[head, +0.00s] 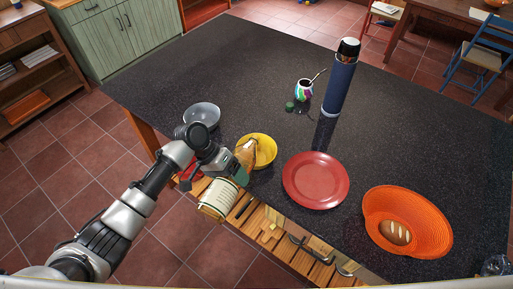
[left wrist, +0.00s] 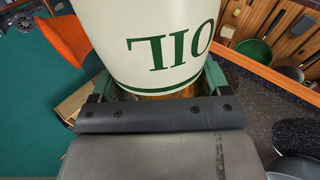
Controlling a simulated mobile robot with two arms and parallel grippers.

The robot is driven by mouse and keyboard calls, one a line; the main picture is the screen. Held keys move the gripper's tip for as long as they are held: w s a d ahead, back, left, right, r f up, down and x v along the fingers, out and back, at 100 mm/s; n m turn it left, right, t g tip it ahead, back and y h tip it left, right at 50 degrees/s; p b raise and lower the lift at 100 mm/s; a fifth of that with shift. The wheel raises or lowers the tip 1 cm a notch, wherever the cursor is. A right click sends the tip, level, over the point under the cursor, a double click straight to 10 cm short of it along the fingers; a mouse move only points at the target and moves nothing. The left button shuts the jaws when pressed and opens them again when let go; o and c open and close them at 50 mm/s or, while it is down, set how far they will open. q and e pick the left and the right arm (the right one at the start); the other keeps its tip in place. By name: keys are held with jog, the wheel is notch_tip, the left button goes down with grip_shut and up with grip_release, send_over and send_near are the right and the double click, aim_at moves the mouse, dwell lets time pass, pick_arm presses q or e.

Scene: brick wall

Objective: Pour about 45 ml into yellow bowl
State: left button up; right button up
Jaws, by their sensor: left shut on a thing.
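The yellow bowl (head: 267,151) stands near the front edge of the dark counter. My left gripper (head: 232,173) is shut on an oil bottle (head: 217,198) with a cream label. The bottle is tilted, its label end toward the lower left, outside the counter edge, and its amber end toward the bowl, covering part of it. In the left wrist view the bottle (left wrist: 150,45) shows large green letters "OIL", upside down, between the fingers. I cannot see the bowl's contents or any flow of oil. My right gripper is not in view.
A grey bowl (head: 202,114) stands left of the yellow bowl. A red plate (head: 316,181) and an orange basket (head: 432,215) with bread (head: 396,233) lie to the right. A tall blue flask (head: 339,88) and a colourful cup (head: 303,90) stand farther back. The counter's far left is clear.

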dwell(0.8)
pick_arm(q)
notch_tip(320, 180, down, 4)
jog(key=shift+r+m+t+h+b, duration=0.3)
jog(key=shift+t+h+b, duration=0.1)
jog(key=shift+t+b, duration=0.45)
jog(key=shift+r, duration=0.45)
